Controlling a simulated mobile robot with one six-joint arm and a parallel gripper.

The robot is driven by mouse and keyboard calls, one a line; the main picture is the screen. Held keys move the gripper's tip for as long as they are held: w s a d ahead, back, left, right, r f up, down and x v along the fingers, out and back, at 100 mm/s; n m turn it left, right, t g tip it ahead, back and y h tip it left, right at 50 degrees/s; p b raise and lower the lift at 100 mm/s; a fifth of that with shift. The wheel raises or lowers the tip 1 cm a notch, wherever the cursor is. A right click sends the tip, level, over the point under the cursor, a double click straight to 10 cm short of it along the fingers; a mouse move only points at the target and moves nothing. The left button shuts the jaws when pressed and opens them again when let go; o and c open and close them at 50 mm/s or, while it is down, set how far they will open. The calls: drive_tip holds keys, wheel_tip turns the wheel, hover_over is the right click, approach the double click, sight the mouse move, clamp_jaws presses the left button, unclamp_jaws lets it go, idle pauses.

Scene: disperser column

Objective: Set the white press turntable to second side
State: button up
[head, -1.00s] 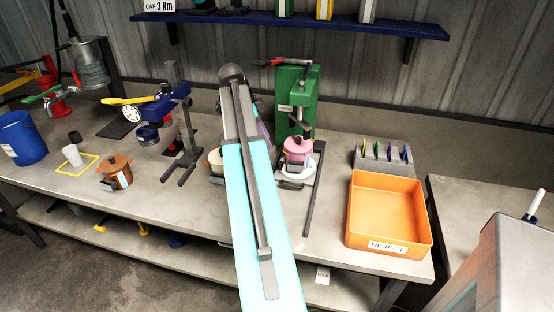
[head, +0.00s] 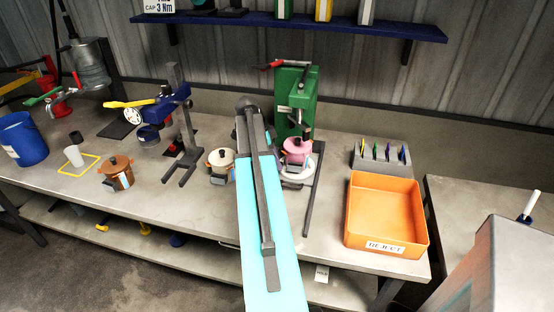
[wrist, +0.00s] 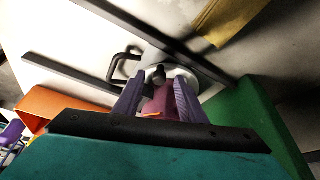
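The white turntable (head: 300,183) sits at the foot of the green press (head: 296,95), with a pink pot (head: 297,150) on it. In the wrist view the white turntable (wrist: 187,74) shows as a pale disc beyond my fingers. My gripper (wrist: 158,88) has two purple fingers that stand apart, with the pink pot (wrist: 160,104) showing between and beyond them. I see no contact, and cannot tell the exact distance. A dark bracket-shaped handle (wrist: 118,68) lies just left of the disc. In the head view my arm hides the gripper.
A dark rail (head: 314,190) runs right of the turntable. An orange reject bin (head: 386,212) and a rack (head: 383,154) stand to the right.

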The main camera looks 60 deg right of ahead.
drive_tip(key=shift+s+d+f, duration=0.1)
drive_tip(key=shift+s+f, duration=0.1)
drive_tip(key=shift+f, duration=0.25)
clamp_jaws()
drive_tip(key=shift+d, duration=0.1)
